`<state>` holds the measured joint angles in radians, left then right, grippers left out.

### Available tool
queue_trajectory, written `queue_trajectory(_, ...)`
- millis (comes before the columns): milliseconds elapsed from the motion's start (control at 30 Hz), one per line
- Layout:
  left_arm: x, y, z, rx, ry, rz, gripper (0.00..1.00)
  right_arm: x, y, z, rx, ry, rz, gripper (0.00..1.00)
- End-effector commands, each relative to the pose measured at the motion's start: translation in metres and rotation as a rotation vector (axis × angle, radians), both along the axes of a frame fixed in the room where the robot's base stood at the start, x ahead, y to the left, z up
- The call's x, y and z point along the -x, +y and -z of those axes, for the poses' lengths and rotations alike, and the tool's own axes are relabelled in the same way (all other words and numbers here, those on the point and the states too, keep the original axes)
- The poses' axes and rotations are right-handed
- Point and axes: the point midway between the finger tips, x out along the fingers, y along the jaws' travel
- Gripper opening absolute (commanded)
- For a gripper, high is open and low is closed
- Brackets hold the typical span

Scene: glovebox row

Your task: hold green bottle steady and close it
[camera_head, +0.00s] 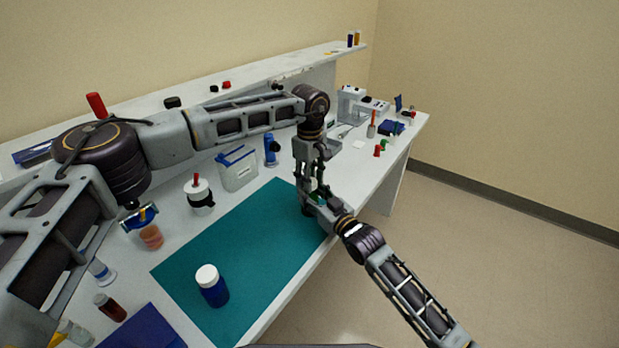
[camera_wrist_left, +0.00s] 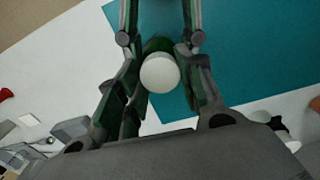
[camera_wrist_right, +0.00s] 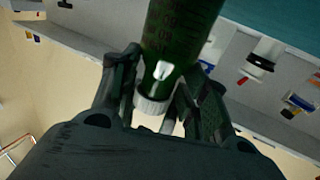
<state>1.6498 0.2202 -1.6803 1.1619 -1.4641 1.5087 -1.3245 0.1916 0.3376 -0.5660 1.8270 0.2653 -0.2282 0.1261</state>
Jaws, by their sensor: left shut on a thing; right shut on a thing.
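The green bottle (camera_wrist_right: 172,40) is held off the mat between my two grippers, at the mat's far right end. In the head view it is mostly hidden. Its white cap (camera_wrist_left: 160,72) sits at its mouth in the left wrist view; I cannot tell how tight it is. My left gripper (camera_head: 312,188) comes down from above, its fingers shut on either side of the cap. My right gripper (camera_head: 320,204) reaches in from the front right and is shut on the bottle. The bottle's printed marks and the cap's rim (camera_wrist_right: 153,104) show in the right wrist view.
A blue bottle with a white cap (camera_head: 213,289) stands on the teal mat (camera_head: 258,238). A white box with a blue lid (camera_head: 238,171) and a white pot with a red handle (camera_head: 200,196) stand behind. The mat's middle is clear; the bench's front edge is close.

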Motion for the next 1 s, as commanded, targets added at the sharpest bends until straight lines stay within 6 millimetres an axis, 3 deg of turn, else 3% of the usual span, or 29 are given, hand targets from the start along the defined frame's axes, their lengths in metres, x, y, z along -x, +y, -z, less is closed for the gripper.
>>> queue_trajectory(33,0.0012,0.0023,0.0146,-0.008,0.009,-0.001,0.24,0.0032,0.0039,-0.0006,-0.009,0.001,-0.008,0.02)
queue_trajectory(267,0.0009,0.0024,0.0174,-0.009,0.007,0.0,0.19,0.0037,0.0047,-0.0015,-0.011,-0.001,-0.009,0.02)
queue_trajectory(300,0.0007,0.0024,0.0174,-0.009,0.007,0.0,0.39,0.0038,0.0048,-0.0017,-0.011,-0.001,-0.009,0.0)
queue_trajectory(467,0.0009,0.0028,0.0173,-0.01,0.009,0.0,0.58,0.0036,0.0049,-0.0023,-0.013,-0.001,-0.009,0.0)
queue_trajectory(1000,0.0019,0.0028,0.0138,-0.01,0.012,0.0,0.58,0.0009,0.0019,-0.0021,-0.006,-0.003,-0.003,0.0)
